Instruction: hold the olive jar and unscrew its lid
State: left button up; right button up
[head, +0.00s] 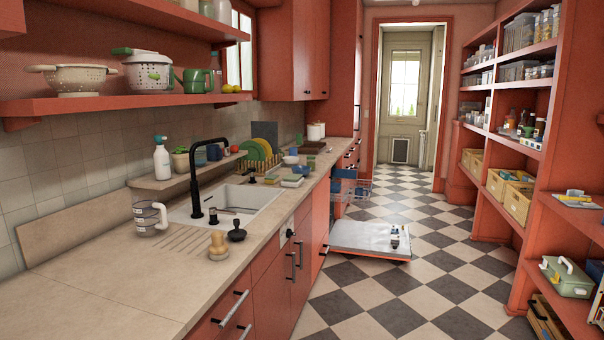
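I cannot pick out the olive jar or its lid for certain. Small jars and bottles (539,128) stand on a middle shelf at the right, too small to identify. More jars (546,25) stand on the upper right shelf, also too small to tell apart. Neither of my grippers is in view.
An open, dishwasher-like door (360,238) juts low into the aisle. Red shelving (555,215) lines the right. The checkered floor (425,275) between is mostly clear.

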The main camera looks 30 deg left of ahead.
aim_at(310, 162)
jog(key=i+u, duration=0.4)
jog(key=i, duration=3.45)
jog(key=i+u, duration=0.15)
jog(key=i, duration=0.3)
jog(key=i+l+u, duration=0.15)
jog(key=i, duration=0.25)
jog(key=i+l+u, duration=0.15)
jog(key=i, duration=0.3)
jog(key=i+l+u, duration=0.2)
jog(key=i, duration=0.2)
